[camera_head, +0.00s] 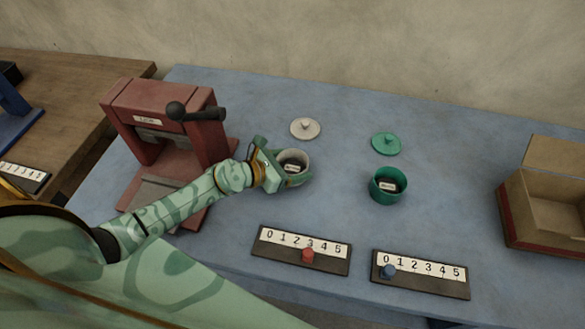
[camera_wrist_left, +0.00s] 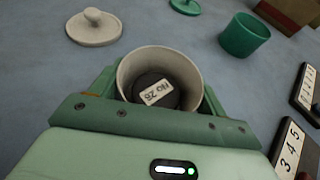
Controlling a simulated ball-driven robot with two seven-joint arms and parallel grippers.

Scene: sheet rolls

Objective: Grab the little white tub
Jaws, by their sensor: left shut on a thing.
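The little white tub (camera_head: 296,159) stands open on the blue table, left of the green tub. It also shows in the left wrist view (camera_wrist_left: 191,70), with a dark round piece labelled "No 26" (camera_wrist_left: 157,92) inside. My left gripper (camera_head: 281,172) is shut on the white tub, with a finger on each side of it in the left wrist view (camera_wrist_left: 160,95). Its white lid (camera_head: 305,128) with a knob lies on the table behind it. My right gripper is not in view.
A green tub (camera_head: 387,187) and its green lid (camera_head: 386,143) are to the right. Two number slides (camera_head: 300,248) (camera_head: 422,273) lie in front. A red press (camera_head: 165,130) stands left, and an open cardboard box (camera_head: 545,205) far right. Table space between is clear.

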